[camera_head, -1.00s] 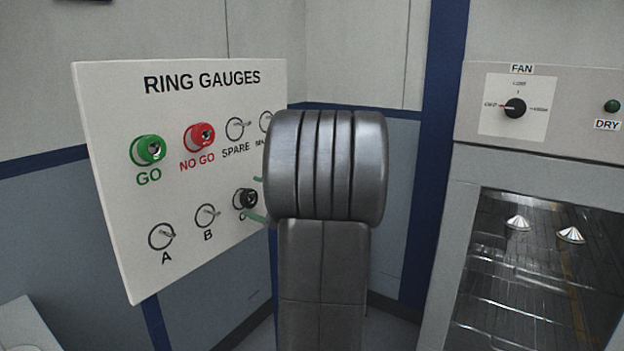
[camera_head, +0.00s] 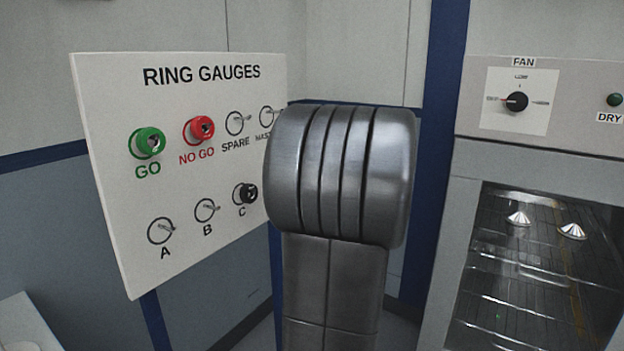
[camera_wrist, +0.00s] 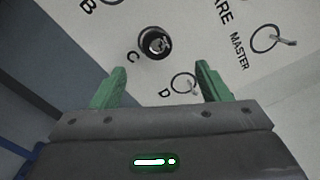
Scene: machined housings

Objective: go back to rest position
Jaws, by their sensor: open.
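My gripper (camera_wrist: 160,88) shows in the wrist view with its two green fingers spread apart and nothing between them. It faces the ring gauge board (camera_head: 110,100), apart from it. A black ring (camera_wrist: 154,43) hangs on peg C, ahead of the fingers; it also shows in the head view (camera_head: 245,193). Peg D (camera_wrist: 184,83) is bare and appears between the fingertips in the wrist view. In the head view my grey arm hides the gripper and the board's lower right part.
A green ring (camera_head: 147,143) hangs at GO and a red ring (camera_head: 199,129) at NO GO. Pegs A, B, SPARE and MASTER are bare. On the right stands a cabinet (camera_head: 465,165) with a FAN knob (camera_head: 516,101) and two shiny cones (camera_head: 572,231) inside.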

